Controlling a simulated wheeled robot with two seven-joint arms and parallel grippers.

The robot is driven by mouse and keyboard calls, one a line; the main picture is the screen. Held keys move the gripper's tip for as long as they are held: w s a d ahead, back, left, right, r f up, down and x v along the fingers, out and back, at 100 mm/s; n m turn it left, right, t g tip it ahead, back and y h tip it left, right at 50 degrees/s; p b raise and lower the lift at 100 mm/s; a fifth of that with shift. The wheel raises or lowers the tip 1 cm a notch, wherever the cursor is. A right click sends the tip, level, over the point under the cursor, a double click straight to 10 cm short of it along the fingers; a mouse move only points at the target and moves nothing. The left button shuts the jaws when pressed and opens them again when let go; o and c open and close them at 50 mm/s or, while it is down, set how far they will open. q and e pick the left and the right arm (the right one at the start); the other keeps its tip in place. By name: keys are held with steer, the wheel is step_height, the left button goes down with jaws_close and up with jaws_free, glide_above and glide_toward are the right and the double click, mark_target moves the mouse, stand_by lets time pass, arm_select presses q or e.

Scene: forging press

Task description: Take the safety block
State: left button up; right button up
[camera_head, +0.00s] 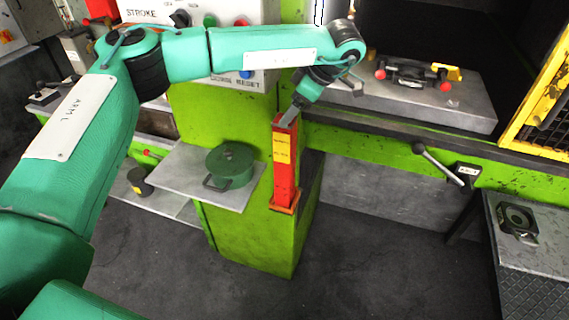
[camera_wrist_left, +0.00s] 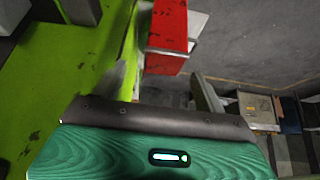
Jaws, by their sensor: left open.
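The safety block, a tall red bar with a yellow label (camera_head: 285,165), stands upright in an orange holder (camera_head: 284,208) on the corner of the green press frame. My left gripper (camera_head: 293,113) is at the block's top end, coming down from above, and hides part of that end. In the left wrist view, its two fingers stand apart (camera_wrist_left: 162,86). The red block (camera_wrist_left: 168,25) shows ahead, in line with the gap between them. I cannot tell whether either finger touches it. My right gripper is not in view.
A dark green lidded pot (camera_head: 230,165) stands on a grey shelf (camera_head: 165,172) left of the block. A control panel (camera_head: 160,12) is behind my left arm. A metal bed with a red-knobbed tool (camera_head: 412,74), a lever (camera_head: 438,163) and a side table (camera_head: 545,240) are to the right.

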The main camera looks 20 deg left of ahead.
mark_target(284, 139)
arm_select(q)
steer(key=shift+a+f+p, duration=0.15)
steer(key=shift+f+p, duration=0.3)
steer(key=p+x, duration=0.1)
steer(key=x, duration=0.1)
steer(key=p+x, duration=0.1)
steer(key=x, duration=0.1)
steer(key=shift+s+f, duration=0.15)
steer(key=shift+s, duration=0.1)
steer(key=shift+f, duration=0.2)
jaws_close()
steer(key=shift+r, duration=0.15)
